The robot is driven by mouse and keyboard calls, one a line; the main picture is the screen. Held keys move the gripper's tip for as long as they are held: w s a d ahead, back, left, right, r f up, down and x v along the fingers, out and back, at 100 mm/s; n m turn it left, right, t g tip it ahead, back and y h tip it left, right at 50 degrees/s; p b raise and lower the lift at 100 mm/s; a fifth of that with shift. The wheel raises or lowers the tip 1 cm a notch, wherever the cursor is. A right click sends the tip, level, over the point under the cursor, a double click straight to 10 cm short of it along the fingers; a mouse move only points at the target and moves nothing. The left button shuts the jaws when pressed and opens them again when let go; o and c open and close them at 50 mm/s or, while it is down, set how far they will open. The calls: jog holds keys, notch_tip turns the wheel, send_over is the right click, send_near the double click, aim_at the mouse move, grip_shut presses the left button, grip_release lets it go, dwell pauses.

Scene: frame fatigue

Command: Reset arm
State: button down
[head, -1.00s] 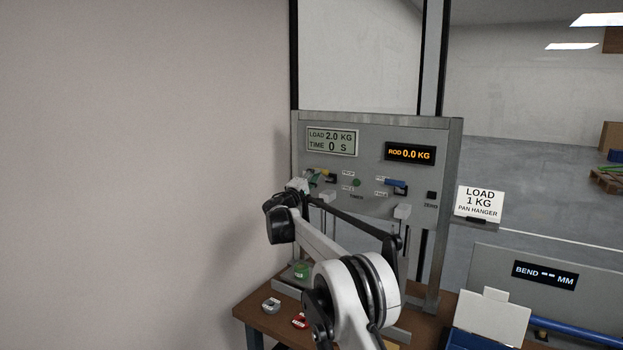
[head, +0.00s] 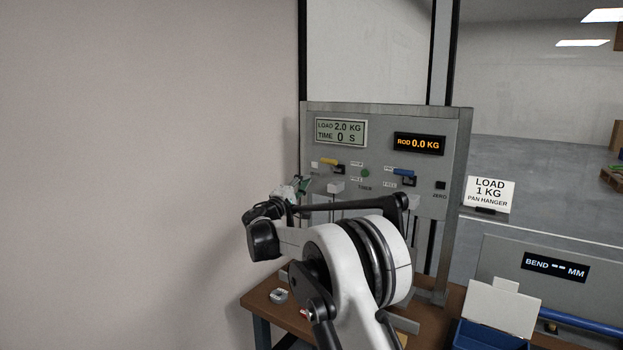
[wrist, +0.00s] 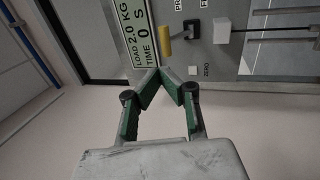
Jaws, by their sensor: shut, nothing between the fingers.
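My gripper (wrist: 161,71) shows in the wrist view with its green-padded fingers meeting at the tips, shut and empty. In the head view it is small and partly hidden behind my arm, in front of the lower left of the grey panel (head: 315,165). The wrist view shows the panel turned sideways, with the yellow lever (wrist: 164,48) just beyond the fingertips, apart from them as far as I can tell. The load display (head: 341,132) reads 2.0 KG and time 0 S.
The rod display (head: 419,145) reads 0.0 KG. A "LOAD 1 KG" card (head: 490,194) stands right of the panel. A blue bin (head: 480,336) and the bend display (head: 555,268) are at lower right. A grey item (head: 279,296) lies on the brown table (head: 262,307). A bare wall is at left.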

jog(key=s+d+r+m+g+y, duration=0.1)
jog(key=s+d+r+m+g, duration=0.3)
jog(key=s+d, duration=0.8)
jog(key=s+d+m+g+y, duration=0.1)
jog(key=s+d+g+y, duration=0.1)
jog(key=s+d, duration=0.35)
jog(key=s+d+m+g+y, duration=0.1)
jog(key=s+d+g, duration=0.15)
jog(key=s, duration=0.65)
jog(key=s+f+m+y, duration=0.1)
jog(key=s+f, duration=0.4)
jog(key=s, duration=0.7)
jog(key=s+a+f+m+g+y, duration=0.1)
jog(key=s+f+y, duration=0.3)
jog(key=s, duration=0.9)
jog(key=s+f+m+y, duration=0.2)
jog(key=s+f, duration=0.6)
jog(key=s, duration=0.4)
jog(key=shift+s+a+m+y, duration=0.2)
jog(key=shift+a+m+y, duration=0.15)
jog(key=shift+y, duration=0.35)
